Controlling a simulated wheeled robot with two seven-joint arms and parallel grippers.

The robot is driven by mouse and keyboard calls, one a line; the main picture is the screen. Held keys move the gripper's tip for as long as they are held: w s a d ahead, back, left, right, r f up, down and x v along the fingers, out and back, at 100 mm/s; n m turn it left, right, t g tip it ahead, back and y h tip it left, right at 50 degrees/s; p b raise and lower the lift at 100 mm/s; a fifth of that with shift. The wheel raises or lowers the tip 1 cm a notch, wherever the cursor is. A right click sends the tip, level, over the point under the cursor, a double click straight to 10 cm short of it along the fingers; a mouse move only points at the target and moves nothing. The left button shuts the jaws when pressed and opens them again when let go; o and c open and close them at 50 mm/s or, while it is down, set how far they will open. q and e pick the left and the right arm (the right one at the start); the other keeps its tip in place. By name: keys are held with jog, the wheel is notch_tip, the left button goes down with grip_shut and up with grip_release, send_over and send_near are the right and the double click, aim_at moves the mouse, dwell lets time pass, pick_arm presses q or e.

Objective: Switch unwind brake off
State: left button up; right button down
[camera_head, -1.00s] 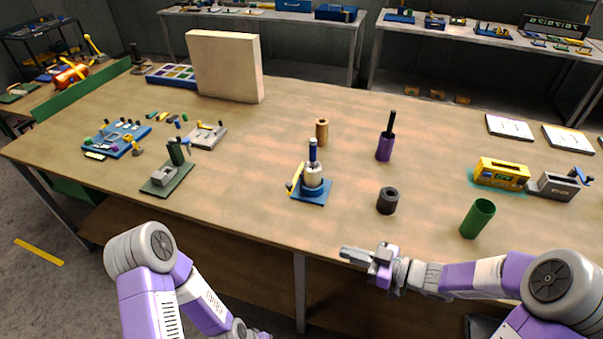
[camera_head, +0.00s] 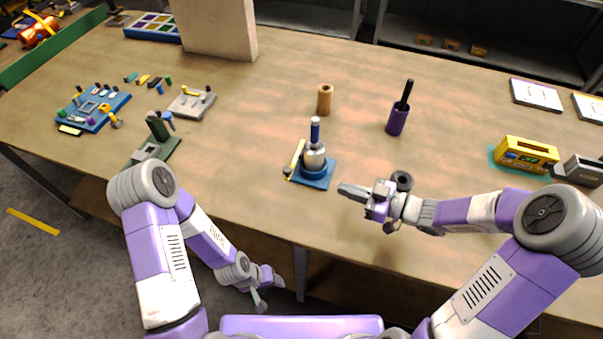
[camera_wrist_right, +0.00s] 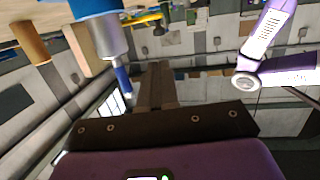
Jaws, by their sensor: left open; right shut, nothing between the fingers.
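A device with a blue square base (camera_head: 318,181), a silver body (camera_head: 314,157) and a blue upright post (camera_head: 315,130) stands near the table's front edge. A yellow lever (camera_head: 297,158) slants up along its left side; I take this for the brake. In the right wrist view the silver body (camera_wrist_right: 110,42) and yellow lever (camera_wrist_right: 145,18) appear turned over. My right gripper (camera_head: 348,191) is shut and empty, just right of the blue base and apart from it. Its fingers also show in the wrist view (camera_wrist_right: 155,90). My left gripper (camera_head: 268,299) hangs low in front of the table, open.
A tan cylinder (camera_head: 324,99) stands behind the device, and a purple cup (camera_head: 397,121) holding a dark rod stands to the back right. A dark ring (camera_head: 402,180) is partly behind my right gripper. A green fixture (camera_head: 157,146) is at left. Table between is clear.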

aim_at(291, 172)
pick_arm(q)
notch_tip(291, 172, down, 3)
jog(key=b, duration=0.3)
jog(key=shift+w+f, duration=0.1)
jog(key=shift+f, duration=0.1)
pick_arm(e)
jog(key=x, duration=1.3)
jog(key=shift+w+a, duration=0.15)
jog(key=shift+a, duration=0.1)
pick_arm(q)
jog(key=shift+f, duration=0.1)
pick_arm(e)
jog(key=shift+a+f, duration=0.1)
jog(key=shift+a, duration=0.05)
